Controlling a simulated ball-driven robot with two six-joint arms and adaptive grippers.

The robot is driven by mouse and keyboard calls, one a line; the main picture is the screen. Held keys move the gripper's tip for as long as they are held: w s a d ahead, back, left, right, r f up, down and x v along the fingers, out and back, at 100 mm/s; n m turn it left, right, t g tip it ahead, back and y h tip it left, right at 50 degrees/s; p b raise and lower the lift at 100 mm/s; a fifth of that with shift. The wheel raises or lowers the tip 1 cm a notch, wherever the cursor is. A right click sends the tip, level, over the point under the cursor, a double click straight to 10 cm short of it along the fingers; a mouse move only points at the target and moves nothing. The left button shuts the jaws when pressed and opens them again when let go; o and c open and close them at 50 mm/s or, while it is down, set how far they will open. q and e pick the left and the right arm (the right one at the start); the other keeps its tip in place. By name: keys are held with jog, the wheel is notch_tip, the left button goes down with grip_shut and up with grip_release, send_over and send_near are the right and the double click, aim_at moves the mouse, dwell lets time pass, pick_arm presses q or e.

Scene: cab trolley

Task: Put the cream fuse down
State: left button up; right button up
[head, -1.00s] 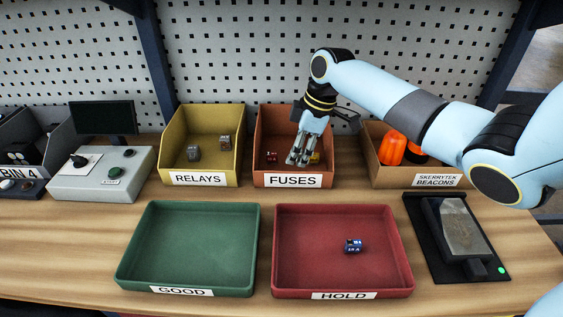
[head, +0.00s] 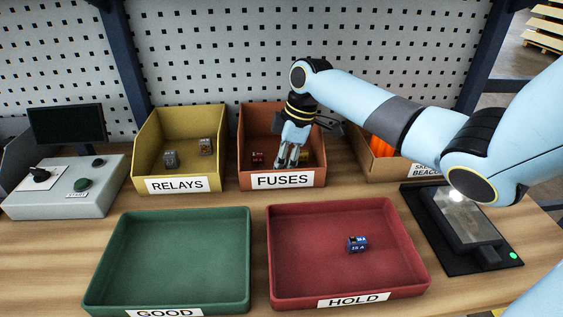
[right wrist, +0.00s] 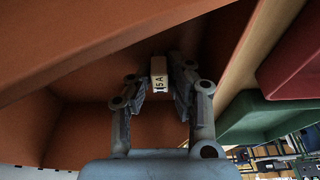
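The cream fuse (right wrist: 159,76) shows in the right wrist view between the two fingertips of my right gripper (right wrist: 159,84), with dark lettering ending in "5 A" on its face. The fingers appear to press on both its sides. In the head view my right gripper (head: 288,160) points down inside the orange FUSES bin (head: 313,178); the cream fuse cannot be made out there. A red fuse (head: 257,157) lies in the bin left of the fingers, and a yellow one (head: 305,157) is partly hidden behind them on the right. My left gripper is out of view.
The yellow RELAYS bin (head: 217,180) holds two relays. In front are the empty green GOOD tray (head: 180,255) and the red HOLD tray (head: 310,245) with a blue fuse (head: 357,244). A black device (head: 462,235) stands right; a control box (head: 65,185) stands left.

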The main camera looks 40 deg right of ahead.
jog(key=shift+o, duration=0.7)
jog(key=shift+r, duration=0.3)
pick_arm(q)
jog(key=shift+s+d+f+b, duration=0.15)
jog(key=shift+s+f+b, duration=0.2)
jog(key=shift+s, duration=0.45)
pick_arm(e)
jog(key=v, duration=1.1)
jog(key=shift+d+r, duration=0.15)
jog(key=shift+r, duration=0.15)
jog(key=shift+s, duration=0.1)
